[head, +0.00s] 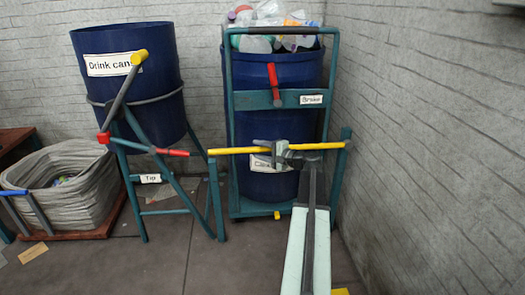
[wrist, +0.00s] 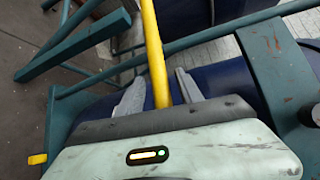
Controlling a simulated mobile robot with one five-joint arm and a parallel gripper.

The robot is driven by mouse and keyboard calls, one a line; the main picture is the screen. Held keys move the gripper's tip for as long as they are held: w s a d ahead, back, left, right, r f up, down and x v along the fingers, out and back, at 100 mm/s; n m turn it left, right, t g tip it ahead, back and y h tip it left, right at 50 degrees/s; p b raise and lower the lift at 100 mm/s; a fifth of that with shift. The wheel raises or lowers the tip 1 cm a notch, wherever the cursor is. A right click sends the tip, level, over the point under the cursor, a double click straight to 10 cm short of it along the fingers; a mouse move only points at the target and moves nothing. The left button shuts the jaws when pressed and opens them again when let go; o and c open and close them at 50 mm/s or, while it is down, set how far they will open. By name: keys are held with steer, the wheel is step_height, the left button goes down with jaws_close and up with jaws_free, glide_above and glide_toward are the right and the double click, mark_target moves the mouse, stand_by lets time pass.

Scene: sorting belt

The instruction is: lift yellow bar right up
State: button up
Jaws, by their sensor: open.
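The yellow bar (head: 240,151) runs almost level across the front of the right-hand teal frame in the head view, between two teal posts. My gripper (head: 280,154) is at the middle of this bar. In the wrist view the yellow bar (wrist: 152,45) passes between the two grey fingers of my gripper (wrist: 158,86). The fingers are open, one on each side of the bar, with a gap visible on both sides. The part of the bar nearest the palm is hidden by the gripper body.
A blue bin (head: 278,72) full of plastic bottles stands in the teal frame (head: 230,115) behind the bar. A red handle (head: 273,80) hangs above it. A tilted blue bin (head: 130,90) stands left, a grey sack (head: 65,185) farther left. A brick wall (head: 430,120) is close on the right.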

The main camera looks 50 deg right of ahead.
jaws_close()
stand_by(1.4)
